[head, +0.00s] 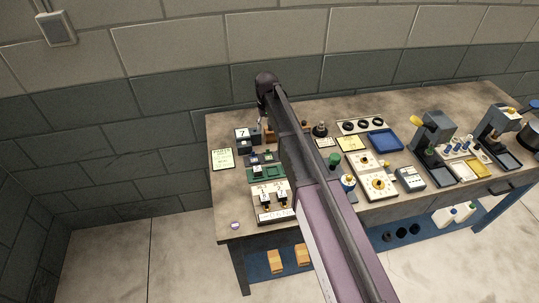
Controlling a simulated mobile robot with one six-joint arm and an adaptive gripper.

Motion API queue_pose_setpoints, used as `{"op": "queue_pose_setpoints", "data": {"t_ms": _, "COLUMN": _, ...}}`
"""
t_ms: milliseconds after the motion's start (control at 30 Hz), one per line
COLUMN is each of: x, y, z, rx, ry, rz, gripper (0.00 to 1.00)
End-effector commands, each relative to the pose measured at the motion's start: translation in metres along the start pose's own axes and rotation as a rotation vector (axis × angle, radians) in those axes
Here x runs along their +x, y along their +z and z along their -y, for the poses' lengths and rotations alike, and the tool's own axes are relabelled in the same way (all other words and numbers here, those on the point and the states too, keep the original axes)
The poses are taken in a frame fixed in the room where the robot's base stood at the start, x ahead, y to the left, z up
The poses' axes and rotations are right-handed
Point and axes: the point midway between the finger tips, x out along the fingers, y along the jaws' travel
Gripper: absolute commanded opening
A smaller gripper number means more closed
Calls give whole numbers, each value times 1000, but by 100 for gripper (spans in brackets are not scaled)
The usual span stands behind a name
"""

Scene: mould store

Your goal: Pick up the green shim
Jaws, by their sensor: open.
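I cannot clearly single out a green shim at this size. A flat green piece (268,172) lies on the left part of the workbench (228,200), behind a white device with two black switches (268,202). A green round knob or cap (334,159) shows right of my arm, near the middle of the bench. My arm reaches from the bottom of the picture over the bench to a dark joint near its back edge. My gripper cannot be made out; the arm hides part of the bench.
A pale green card (222,159) and a block marked 7 (242,134) are at the left. A blue tray (385,140), a dial panel (377,183) and two dark stands (433,135) crowd the right. The front left corner holds a small round item (236,225).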

Motion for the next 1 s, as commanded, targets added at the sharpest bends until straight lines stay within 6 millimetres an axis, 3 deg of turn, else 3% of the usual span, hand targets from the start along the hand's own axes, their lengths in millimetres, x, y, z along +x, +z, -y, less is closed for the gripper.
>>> {"op": "queue_pose_setpoints", "data": {"t_ms": 1000, "x": 73, "y": 0, "z": -3, "rx": 3, "ry": 0, "rz": 0, "gripper": 63}}
